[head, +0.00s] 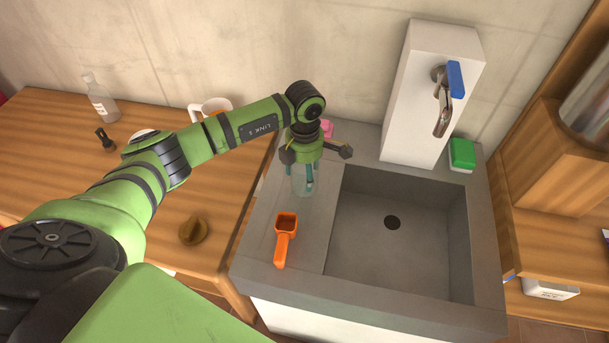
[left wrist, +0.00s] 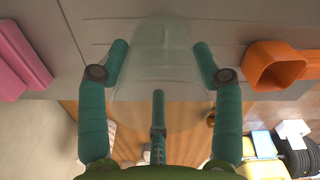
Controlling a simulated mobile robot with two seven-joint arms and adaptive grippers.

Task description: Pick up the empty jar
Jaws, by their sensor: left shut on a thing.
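The empty jar (head: 302,188) is clear, pale glass, at the left ledge of the grey sink, partly hidden by my left gripper. My left gripper (head: 309,176) comes down from above and is shut on it. In the left wrist view the see-through jar (left wrist: 152,50) lies between the teal fingers (left wrist: 160,75), two at its sides and one across its middle. I cannot tell whether the jar touches the ledge. My right gripper is not in view.
An orange scoop (head: 284,238) lies on the ledge in front of the jar, and a pink object (head: 326,129) is behind it. The sink basin (head: 400,260) is empty. A tap (head: 443,110) and a green sponge (head: 462,154) are behind. A wooden table (head: 60,150) holds a bottle (head: 101,100).

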